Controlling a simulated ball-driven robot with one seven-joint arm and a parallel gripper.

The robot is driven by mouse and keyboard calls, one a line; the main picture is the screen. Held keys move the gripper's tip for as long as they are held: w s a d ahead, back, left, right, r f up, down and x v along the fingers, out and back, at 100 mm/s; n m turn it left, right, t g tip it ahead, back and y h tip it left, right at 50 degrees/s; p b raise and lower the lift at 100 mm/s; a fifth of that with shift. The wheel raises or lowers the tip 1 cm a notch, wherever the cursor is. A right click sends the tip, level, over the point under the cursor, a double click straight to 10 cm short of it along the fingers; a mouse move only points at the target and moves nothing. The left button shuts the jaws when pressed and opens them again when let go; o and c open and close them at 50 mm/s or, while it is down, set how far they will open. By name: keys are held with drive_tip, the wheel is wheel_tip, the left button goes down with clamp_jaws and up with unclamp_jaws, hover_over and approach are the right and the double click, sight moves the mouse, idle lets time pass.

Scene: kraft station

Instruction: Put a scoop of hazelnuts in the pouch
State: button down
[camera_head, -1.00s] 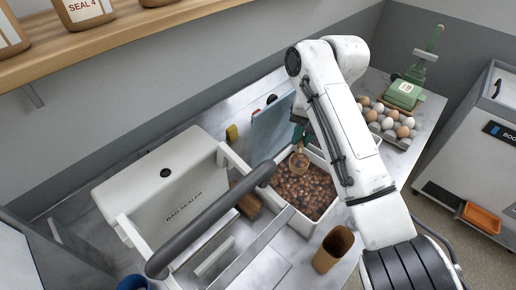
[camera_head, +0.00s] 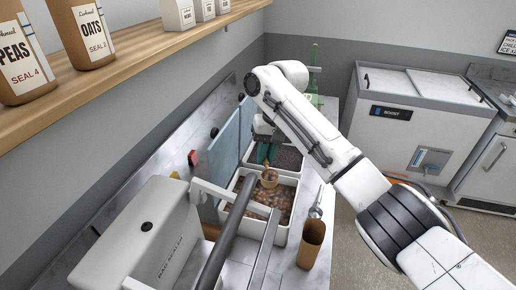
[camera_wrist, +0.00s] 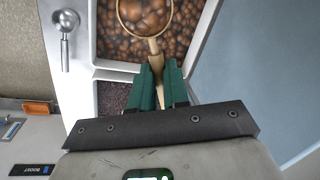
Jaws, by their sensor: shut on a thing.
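My gripper (camera_wrist: 160,88), with green fingers, is shut on the handle of a tan scoop (camera_wrist: 154,46). The scoop's round bowl is over the hazelnuts (camera_wrist: 112,42) in the wrist view; I cannot tell whether nuts lie in it or show behind it. In the head view the scoop (camera_head: 270,177) is at the far side of the white hazelnut bin (camera_head: 285,232), and my gripper (camera_head: 266,156) is just above and behind it. The brown pouch (camera_head: 311,246) stands upright on the counter, right of the bin's near end. Its inside is hidden.
A metal scoop (camera_head: 316,208) lies beside the bin, beyond the pouch; it also shows in the wrist view (camera_wrist: 65,30). A second bin (camera_head: 288,158) with dark contents is behind. The white bag sealer (camera_head: 150,235) and its bars crowd the near left. A blue panel (camera_head: 222,165) stands left.

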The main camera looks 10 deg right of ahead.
drive_tip(key=s+d+m+t+y+p, duration=0.1)
drive_tip(key=s+d+m+t+p, duration=0.1)
drive_tip(key=s+d, duration=0.8)
drive_tip(key=m+t, duration=0.1)
drive_tip(key=m, duration=0.1)
drive_tip(key=shift+s+d+m, duration=0.3)
drive_tip(key=shift+d+m, duration=0.1)
idle(0.8)
drive_tip(key=shift+t, duration=0.3)
